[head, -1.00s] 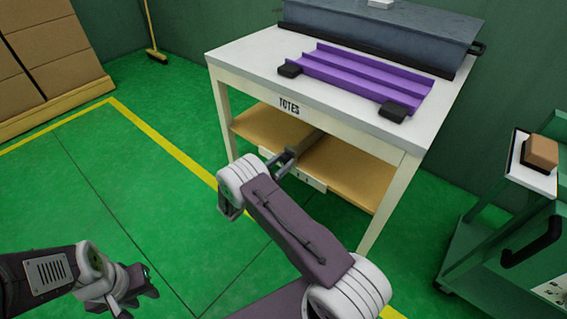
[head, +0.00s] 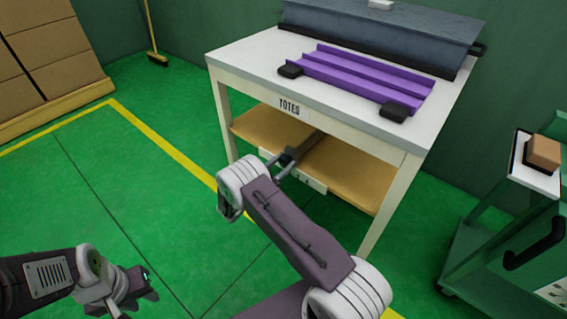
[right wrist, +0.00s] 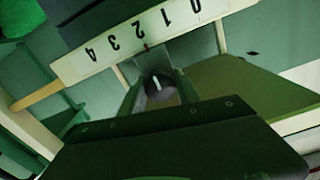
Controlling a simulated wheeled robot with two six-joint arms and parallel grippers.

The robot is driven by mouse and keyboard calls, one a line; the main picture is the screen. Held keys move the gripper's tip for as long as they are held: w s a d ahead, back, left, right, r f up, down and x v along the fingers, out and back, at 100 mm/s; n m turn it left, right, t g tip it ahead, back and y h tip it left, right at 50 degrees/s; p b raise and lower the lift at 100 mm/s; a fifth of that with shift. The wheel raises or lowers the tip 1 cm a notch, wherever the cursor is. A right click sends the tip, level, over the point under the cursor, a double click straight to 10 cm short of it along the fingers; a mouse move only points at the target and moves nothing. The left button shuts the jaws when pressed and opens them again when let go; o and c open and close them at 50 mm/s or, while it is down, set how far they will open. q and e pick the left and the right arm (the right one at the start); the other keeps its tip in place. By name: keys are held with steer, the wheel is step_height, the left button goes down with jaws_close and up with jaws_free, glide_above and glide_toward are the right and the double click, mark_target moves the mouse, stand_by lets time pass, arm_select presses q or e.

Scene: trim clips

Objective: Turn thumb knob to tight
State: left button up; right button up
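The thumb knob (right wrist: 160,84) is a dark round knob with a white pointer mark, seen in the right wrist view below a white strip (right wrist: 140,38) numbered 0 to 4. My right gripper (right wrist: 158,92) has its two fingers apart, one on each side of the knob. I cannot tell whether either finger touches it. In the head view my right gripper (head: 279,166) reaches to the front of the table's lower shelf. The knob is not clear there. My left gripper (head: 140,286) is low at the left, away from the table, and its fingers are unclear.
The white table (head: 240,50) labelled TOTES carries a purple channelled tray (head: 345,73) and a grey case (head: 390,30). Its wooden lower shelf (head: 350,170) is close to my right gripper. A green cart (head: 485,245) stands at the right.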

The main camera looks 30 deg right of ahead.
steer(key=o, duration=0.4)
steer(key=shift+c, duration=0.2)
steer(key=shift+a, duration=0.25)
steer(key=v, duration=0.8)
steer(key=shift+s+a+p, duration=0.25)
steer(key=shift+a+p, duration=0.05)
steer(key=shift+p, duration=0.15)
